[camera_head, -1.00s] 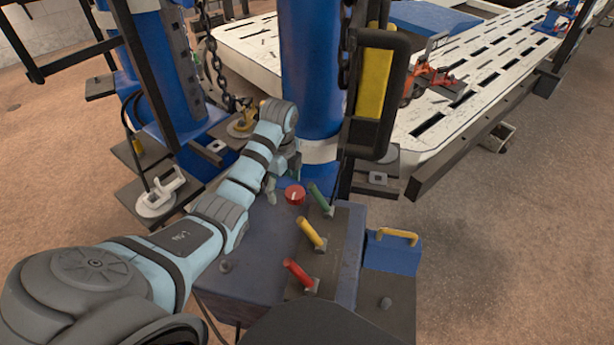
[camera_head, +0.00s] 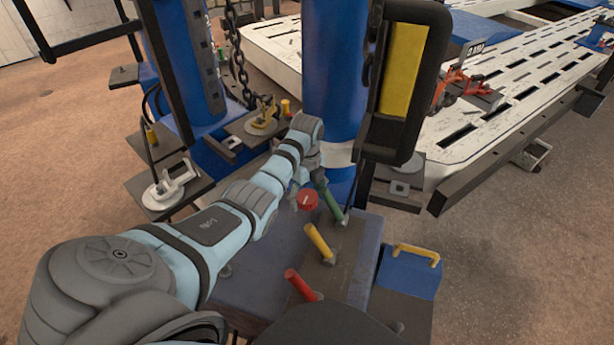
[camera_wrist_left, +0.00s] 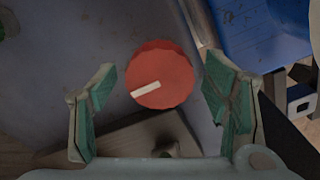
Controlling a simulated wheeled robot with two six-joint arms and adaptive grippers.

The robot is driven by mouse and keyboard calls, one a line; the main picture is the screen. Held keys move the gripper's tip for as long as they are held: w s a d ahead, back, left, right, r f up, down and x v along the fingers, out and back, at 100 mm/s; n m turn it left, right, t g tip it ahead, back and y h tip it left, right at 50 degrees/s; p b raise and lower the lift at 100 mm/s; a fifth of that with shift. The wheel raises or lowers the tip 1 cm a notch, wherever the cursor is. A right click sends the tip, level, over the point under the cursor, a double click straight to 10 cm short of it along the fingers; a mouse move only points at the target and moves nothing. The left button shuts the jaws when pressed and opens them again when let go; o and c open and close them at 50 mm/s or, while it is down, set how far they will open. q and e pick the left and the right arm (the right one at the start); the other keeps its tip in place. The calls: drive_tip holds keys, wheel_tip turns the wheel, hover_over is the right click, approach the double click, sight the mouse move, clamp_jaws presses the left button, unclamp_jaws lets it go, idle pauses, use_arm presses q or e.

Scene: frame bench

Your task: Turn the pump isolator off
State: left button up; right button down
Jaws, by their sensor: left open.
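A round red knob (camera_head: 307,200) with a white pointer line, which I take for the pump isolator, sits at the back of the dark blue bench top. In the left wrist view the red knob (camera_wrist_left: 162,76) shows face on, its white line slanting slightly from lower left to upper right. My left gripper (camera_wrist_left: 158,80) is open, with one green-padded finger on each side of the knob and visible gaps to it. In the head view the left gripper (camera_head: 306,180) is right at the knob and partly hidden by its arm. My right gripper is not in view.
A green lever (camera_head: 330,203) stands close to the right of the knob. A yellow lever (camera_head: 319,241) and a red lever (camera_head: 300,284) stand nearer. A blue box (camera_head: 408,274) with a yellow handle is at the right. A blue column (camera_head: 333,80) rises behind.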

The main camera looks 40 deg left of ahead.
use_arm(q)
drive_tip(key=shift+c, duration=1)
drive_tip(key=c, duration=1)
drive_tip(key=shift+o, duration=0.2)
drive_tip(key=shift+r+p, duration=0.1)
drive_tip(key=shift+p, duration=0.3)
drive_tip(key=shift+r+n+p, duration=0.1)
drive_tip(key=shift+n+p, duration=0.4)
drive_tip(key=shift+n, duration=0.2)
drive_tip(key=shift+n+p, duration=1)
drive_tip(key=shift+n, duration=0.1)
drive_tip(key=shift+n+p, duration=0.55)
drive_tip(key=shift+n, duration=0.35)
drive_tip(key=n+p, duration=0.1)
drive_tip(key=n, duration=0.1)
drive_tip(key=shift+n, duration=0.3)
drive_tip(key=n, duration=0.2)
drive_tip(key=shift+n+p, duration=0.35)
drive_tip(key=shift+n, duration=0.05)
drive_tip(key=n, duration=0.4)
drive_tip(key=shift+p, duration=0.35)
drive_tip(key=shift+n, duration=1.5)
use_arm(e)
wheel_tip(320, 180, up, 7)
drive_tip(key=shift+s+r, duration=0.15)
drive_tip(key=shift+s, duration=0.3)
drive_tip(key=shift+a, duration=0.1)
